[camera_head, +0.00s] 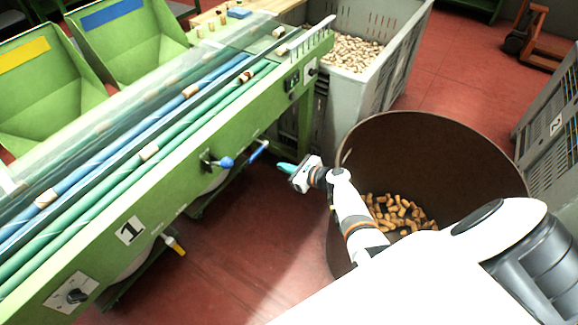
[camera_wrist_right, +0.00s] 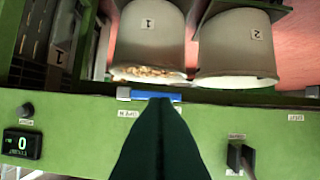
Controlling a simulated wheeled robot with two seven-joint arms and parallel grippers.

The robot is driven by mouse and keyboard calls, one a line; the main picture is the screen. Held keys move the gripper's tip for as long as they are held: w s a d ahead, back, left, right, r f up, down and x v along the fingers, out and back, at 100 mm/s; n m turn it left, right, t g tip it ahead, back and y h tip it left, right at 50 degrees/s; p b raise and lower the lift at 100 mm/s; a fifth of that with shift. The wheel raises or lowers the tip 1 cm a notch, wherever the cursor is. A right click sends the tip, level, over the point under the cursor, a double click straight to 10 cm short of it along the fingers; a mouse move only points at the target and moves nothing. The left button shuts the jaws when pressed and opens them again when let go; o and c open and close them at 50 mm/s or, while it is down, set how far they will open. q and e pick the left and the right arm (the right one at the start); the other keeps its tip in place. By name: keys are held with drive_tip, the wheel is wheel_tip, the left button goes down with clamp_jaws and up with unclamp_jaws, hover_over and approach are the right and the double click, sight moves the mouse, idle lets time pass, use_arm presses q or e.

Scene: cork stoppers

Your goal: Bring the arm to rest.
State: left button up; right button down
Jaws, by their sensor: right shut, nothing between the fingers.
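My right arm comes in from the lower right of the head view, passing in front of a large brown barrel. Its gripper (camera_head: 287,168) is shut and empty, with teal fingertips pointing left toward the side of the green sorting machine (camera_head: 165,190). In the right wrist view the dark green fingers (camera_wrist_right: 160,125) are together in front of the machine's green panel (camera_wrist_right: 70,110). I cannot tell whether they touch it. My left gripper is not in view.
The brown barrel (camera_head: 470,150) holds several corks (camera_head: 400,212). A grey crate (camera_head: 402,60) full of corks stands behind it. A blue-tipped lever (camera_head: 258,150) sticks out of the machine near the gripper. Another grey crate (camera_head: 550,130) is at the right. Red floor (camera_head: 240,250) lies clear below.

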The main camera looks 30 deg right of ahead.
drive_tip(key=s+a+f+n+g+h, duration=0.2)
drive_tip(key=s+a+f+n+g, duration=0.15)
drive_tip(key=s+f+n, duration=0.6)
drive_tip(key=s+a+f+n+g+h, duration=0.1)
drive_tip(key=s+a+f+n+g, duration=0.3)
drive_tip(key=s+f, duration=1.05)
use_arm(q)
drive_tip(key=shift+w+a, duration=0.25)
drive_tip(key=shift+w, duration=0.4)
use_arm(e)
drive_tip(key=s+a+f+n+g+h, duration=0.1)
drive_tip(key=s+f+n, duration=0.3)
drive_tip(key=s+n, duration=0.6)
drive_tip(key=s+a+f+n+g+h, duration=0.1)
drive_tip(key=s+a+f+n+g, duration=0.1)
drive_tip(key=s+n, duration=0.7)
drive_tip(key=s+f+g, duration=0.1)
drive_tip(key=s+f, duration=0.1)
drive_tip(key=s, duration=0.5)
drive_tip(key=shift+s+a+n+g, duration=0.15)
drive_tip(key=shift+n+g, duration=0.2)
